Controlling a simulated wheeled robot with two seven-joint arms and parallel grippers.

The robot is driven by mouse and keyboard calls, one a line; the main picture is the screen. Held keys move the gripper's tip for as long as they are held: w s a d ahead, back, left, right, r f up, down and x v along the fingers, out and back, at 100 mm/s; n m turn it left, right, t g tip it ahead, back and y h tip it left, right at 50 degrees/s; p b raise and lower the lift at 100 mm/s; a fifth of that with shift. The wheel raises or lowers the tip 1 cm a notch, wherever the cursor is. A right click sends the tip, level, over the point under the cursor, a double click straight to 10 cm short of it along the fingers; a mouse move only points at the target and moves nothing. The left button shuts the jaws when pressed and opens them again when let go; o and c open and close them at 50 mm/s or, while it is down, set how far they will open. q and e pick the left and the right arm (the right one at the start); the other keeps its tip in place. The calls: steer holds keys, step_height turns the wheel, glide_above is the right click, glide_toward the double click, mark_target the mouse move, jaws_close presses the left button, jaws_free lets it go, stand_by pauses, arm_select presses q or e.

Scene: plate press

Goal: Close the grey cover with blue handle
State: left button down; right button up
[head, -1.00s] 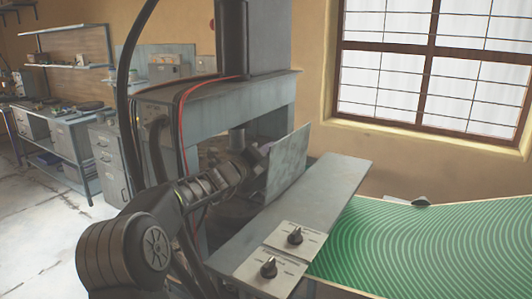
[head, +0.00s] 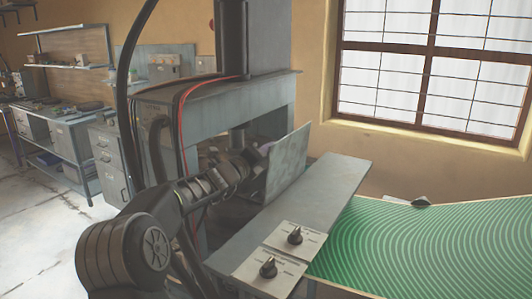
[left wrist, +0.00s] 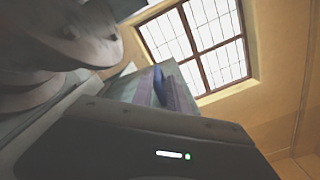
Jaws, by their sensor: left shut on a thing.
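The grey cover (head: 289,165) stands as an upright, slightly angled panel at the front of the press in the head view. My left gripper (head: 262,149) is at the cover's left side, partly hidden by my own arm. In the left wrist view the blue handle (left wrist: 159,86) shows beside the purple-grey finger of my left gripper (left wrist: 169,92), with the grey cover (left wrist: 143,88) next to it. The left gripper is shut on the handle. The handle is hard to make out in the head view. My right gripper is not in view.
The grey press frame (head: 220,98) rises behind the cover. A grey ledge (head: 320,195) with a panel of two black knobs (head: 280,258) lies in front. A green patterned surface (head: 430,240) is at the right. Benches with drawers stand at the left.

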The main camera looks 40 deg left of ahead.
arm_select(q)
steer(key=w+d+f+m+b, duration=0.1)
steer(key=d+f+m+b, duration=0.2)
steer(key=d+m+b, duration=0.4)
steer(key=shift+d+b, duration=1.15)
steer(key=shift+b, duration=2)
steer(key=c, duration=1.5)
jaws_free()
steer(key=shift+a, duration=0.15)
steer(key=shift+r, duration=0.15)
steer(key=shift+s, duration=0.1)
steer(key=s, duration=0.5)
steer(key=s+d+b, duration=0.1)
steer(key=s, duration=0.1)
steer(key=shift+s+d+r, duration=0.1)
steer(key=shift+s, duration=0.25)
